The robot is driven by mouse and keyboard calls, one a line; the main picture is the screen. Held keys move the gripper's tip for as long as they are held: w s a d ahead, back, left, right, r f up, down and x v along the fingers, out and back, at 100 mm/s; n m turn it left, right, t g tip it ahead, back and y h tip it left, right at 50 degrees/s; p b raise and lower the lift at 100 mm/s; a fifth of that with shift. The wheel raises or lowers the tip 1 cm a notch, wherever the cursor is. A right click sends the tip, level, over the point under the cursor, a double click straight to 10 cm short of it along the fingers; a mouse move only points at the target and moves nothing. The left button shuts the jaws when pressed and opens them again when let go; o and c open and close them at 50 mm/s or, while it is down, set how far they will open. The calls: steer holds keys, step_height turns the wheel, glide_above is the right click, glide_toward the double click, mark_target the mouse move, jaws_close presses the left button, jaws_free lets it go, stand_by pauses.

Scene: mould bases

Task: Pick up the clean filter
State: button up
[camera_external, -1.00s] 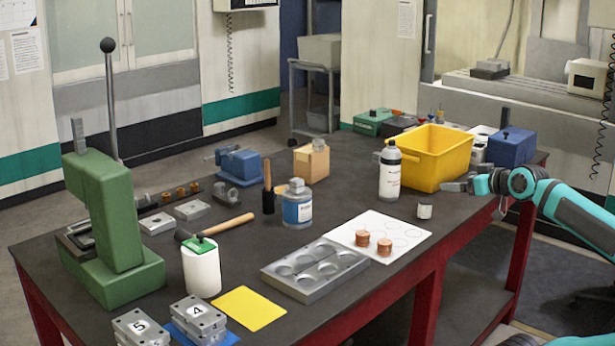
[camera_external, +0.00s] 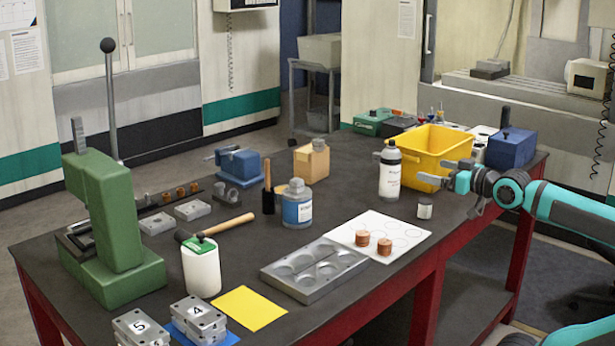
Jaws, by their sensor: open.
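No object is plainly marked as the clean filter. Two copper-coloured ribbed cylinders, the left one (camera_external: 363,238) and the right one (camera_external: 384,246), stand upright on a white sheet (camera_external: 345,232) printed with circles. A small pale cylinder with a dark top (camera_external: 424,209) stands beside the sheet's right corner. My gripper (camera_external: 438,172) is open and empty at the right, above the table, with its fingers pointing left. Its fingers overlap the yellow bin's lower right in the picture. The small pale cylinder is below and left of it, apart from it.
A blue box (camera_external: 511,148) stands at the back right. A grey mould base with round hollows (camera_external: 300,283) lies left of the sheet. A labelled bottle (camera_external: 297,208) stands behind it.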

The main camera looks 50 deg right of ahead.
steer(key=c, duration=0.7)
steer(key=shift+c, duration=0.2)
steer(key=m+g, duration=0.2)
steer(key=g, duration=1.4)
glide_toward(426, 200)
steer(key=f, duration=0.4)
steer(key=w+f, duration=0.1)
steer(key=f, duration=0.1)
steer(key=shift+f, duration=0.35)
steer(key=shift+w+a+f, duration=0.15)
steer(key=shift+f, duration=2.5)
